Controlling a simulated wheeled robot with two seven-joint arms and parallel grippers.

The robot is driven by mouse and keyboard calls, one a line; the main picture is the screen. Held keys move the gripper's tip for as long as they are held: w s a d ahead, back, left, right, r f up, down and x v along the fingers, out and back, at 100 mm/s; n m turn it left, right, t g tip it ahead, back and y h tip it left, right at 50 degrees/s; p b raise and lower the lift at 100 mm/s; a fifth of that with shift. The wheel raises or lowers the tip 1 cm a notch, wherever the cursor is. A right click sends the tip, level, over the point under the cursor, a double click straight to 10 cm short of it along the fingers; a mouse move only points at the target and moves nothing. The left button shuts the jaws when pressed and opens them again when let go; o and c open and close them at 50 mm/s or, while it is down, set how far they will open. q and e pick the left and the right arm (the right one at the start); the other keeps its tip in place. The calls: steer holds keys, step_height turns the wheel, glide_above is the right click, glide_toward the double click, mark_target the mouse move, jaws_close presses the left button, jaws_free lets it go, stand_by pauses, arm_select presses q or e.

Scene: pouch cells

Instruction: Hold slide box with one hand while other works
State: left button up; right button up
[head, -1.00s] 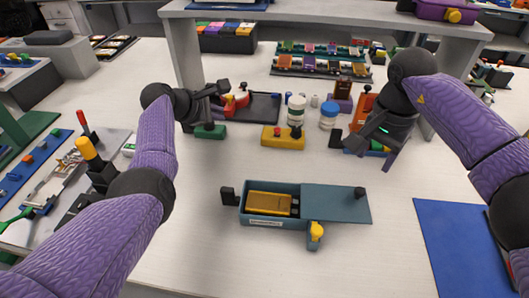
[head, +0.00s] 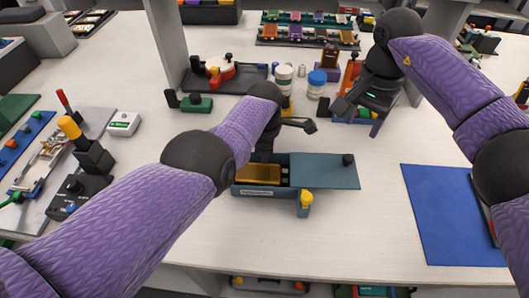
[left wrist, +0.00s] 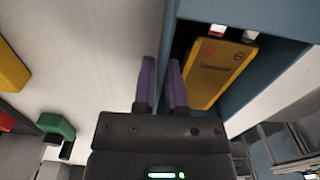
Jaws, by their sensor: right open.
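The teal slide box (head: 262,192) lies on the white bench with its lid (head: 325,172) slid to the right. A gold pouch cell (head: 258,174) lies in its open left part and also shows in the left wrist view (left wrist: 222,72). A yellow knob (head: 306,198) sticks out at the front. My left gripper (left wrist: 162,85) is at the box's wall, one finger outside over the bench, the other inside beside the cell. Whether the fingers pinch the wall is unclear. My right gripper (head: 358,118) is open and empty, behind and right of the box.
Behind the box stand a white jar (head: 284,76), a blue-lidded jar (head: 317,80) and a green block (head: 197,104). A blue mat (head: 448,215) lies at the right. A tool tray (head: 55,150) is at the left. The bench in front of the box is clear.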

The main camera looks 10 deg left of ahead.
stand_by(0.3)
stand_by(1.9)
steer(key=shift+d, duration=0.2)
steer(key=shift+c, duration=1.3)
steer(key=n+t, duration=0.1)
steer(key=d+n, duration=0.1)
steer(key=w+d+n+t, duration=0.1)
steer(key=shift+d+f+n+t, duration=0.15)
steer(key=shift+f+n+t, duration=0.1)
steer(key=shift+n+t, duration=0.05)
steer(key=c, duration=0.5)
steer(key=shift+s+d+f+n+t, duration=0.15)
steer(key=shift+d+n+t, duration=0.3)
steer(key=shift+n, duration=0.45)
jaws_close()
steer(key=f, duration=0.3)
steer(key=f+n, duration=0.1)
steer(key=f, duration=0.2)
steer(key=f+n+t, duration=0.1)
steer(key=f, duration=0.2)
steer(key=shift+s+y, duration=0.3)
steer(key=shift+s, duration=0.05)
